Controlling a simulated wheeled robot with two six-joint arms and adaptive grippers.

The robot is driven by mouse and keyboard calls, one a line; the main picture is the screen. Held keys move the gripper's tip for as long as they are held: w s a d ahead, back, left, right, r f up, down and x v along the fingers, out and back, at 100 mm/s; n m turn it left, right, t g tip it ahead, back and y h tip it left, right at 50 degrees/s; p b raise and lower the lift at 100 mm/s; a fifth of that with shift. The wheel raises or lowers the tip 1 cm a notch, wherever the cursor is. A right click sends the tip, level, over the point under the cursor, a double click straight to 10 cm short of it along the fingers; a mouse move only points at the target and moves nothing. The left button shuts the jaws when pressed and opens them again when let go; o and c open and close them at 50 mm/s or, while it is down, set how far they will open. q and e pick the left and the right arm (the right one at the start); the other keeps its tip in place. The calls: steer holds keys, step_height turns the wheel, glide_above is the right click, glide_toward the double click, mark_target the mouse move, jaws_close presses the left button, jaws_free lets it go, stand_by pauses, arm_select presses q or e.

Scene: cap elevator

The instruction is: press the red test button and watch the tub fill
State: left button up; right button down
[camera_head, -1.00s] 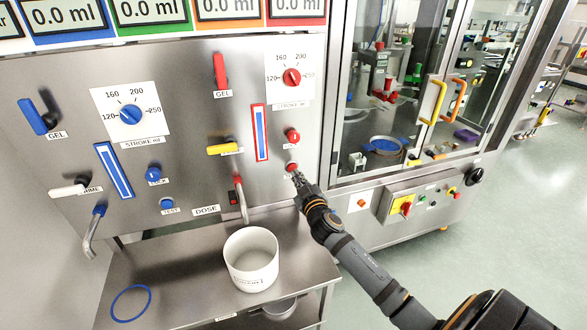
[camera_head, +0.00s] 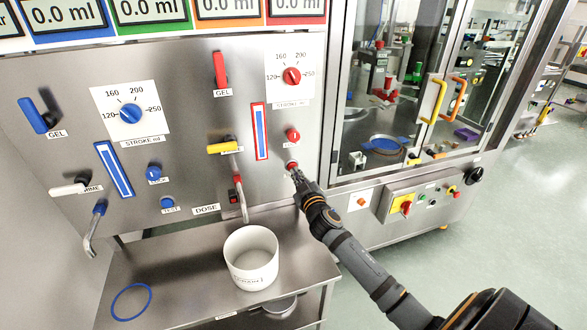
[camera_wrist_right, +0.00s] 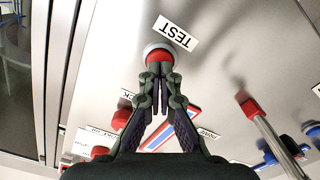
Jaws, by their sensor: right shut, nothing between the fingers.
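The red test button (camera_head: 292,165) is on the steel panel, low on its right side. In the right wrist view the red button (camera_wrist_right: 160,58) sits in a grey ring beside a TEST label (camera_wrist_right: 176,32). My right gripper (camera_head: 297,174) is shut and empty, its fingertips (camera_wrist_right: 160,80) at the button; I cannot tell if they touch it or if it is pushed in. The white tub (camera_head: 251,260) stands upright on the steel shelf, below the metal spout (camera_head: 241,205). The part of its inside that shows looks empty. My left gripper is not in view.
A red display (camera_head: 296,8) above reads 0.0 ml. A red knob (camera_head: 293,135) sits just above the test button. A blue ring (camera_head: 131,301) lies on the shelf (camera_head: 185,265) left of the tub. A glass-doored cabinet (camera_head: 400,180) stands to the right.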

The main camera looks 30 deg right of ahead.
steer(key=shift+x, duration=0.8)
stand_by(1.1)
steer(key=shift+s, duration=0.1)
steer(key=shift+b+v, duration=0.65)
steer(key=shift+v, duration=2)
